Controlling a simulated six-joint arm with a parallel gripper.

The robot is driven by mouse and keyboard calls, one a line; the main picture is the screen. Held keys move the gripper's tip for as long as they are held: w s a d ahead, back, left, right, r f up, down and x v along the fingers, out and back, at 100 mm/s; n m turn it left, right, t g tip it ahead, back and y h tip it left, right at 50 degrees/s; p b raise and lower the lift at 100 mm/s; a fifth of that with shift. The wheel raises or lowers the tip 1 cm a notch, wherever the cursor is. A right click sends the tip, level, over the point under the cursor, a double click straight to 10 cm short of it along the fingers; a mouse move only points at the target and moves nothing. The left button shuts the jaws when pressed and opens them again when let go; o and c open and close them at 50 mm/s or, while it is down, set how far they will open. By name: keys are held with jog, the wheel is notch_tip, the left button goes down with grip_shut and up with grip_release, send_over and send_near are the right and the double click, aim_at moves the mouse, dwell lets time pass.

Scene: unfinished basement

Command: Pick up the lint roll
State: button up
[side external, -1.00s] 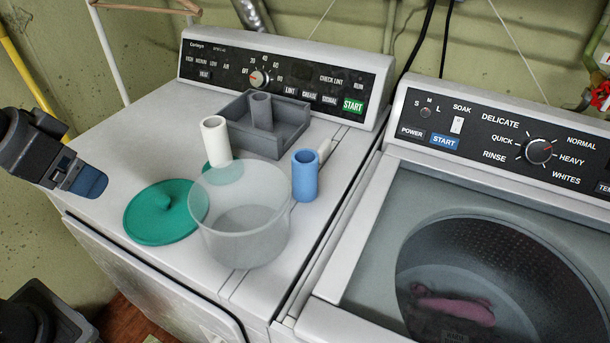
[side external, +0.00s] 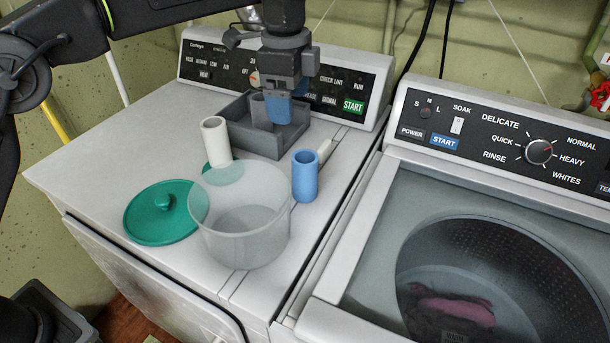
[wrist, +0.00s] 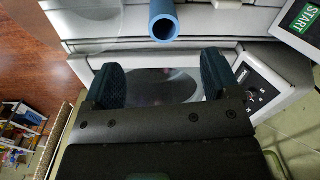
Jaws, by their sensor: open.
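Three upright rolls stand on the dryer top, and I cannot tell which is the lint roll. A white roll (side external: 215,142) stands left of the grey tray. A blue roll (side external: 305,176) stands right of the clear tub; its open end also shows in the wrist view (wrist: 163,24). A grey roll (side external: 259,112) stands inside the grey tray (side external: 262,144), partly hidden by my gripper. My gripper (side external: 278,112) points down over the tray, just right of the grey roll. In the wrist view its fingers (wrist: 160,84) are apart with nothing between them.
A clear tub (side external: 242,225) stands in the front middle, with a green lid (side external: 163,212) left of it. The dryer's control panel (side external: 345,85) rises behind the tray. The washer (side external: 450,190) is at the right. The dryer's left top is bare.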

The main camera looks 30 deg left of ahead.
aim_at(305, 168)
jog(key=shift+m, duration=0.6)
jog(key=f, duration=0.5)
jog(key=d+f, duration=0.1)
jog(key=f, duration=0.4)
jog(key=w+d+f, duration=0.1)
jog(key=f, duration=0.4)
jog(key=shift+d+f, duration=0.15)
jog(key=shift+f, duration=0.25)
jog(key=shift+r, duration=0.1)
jog(key=c, duration=1)
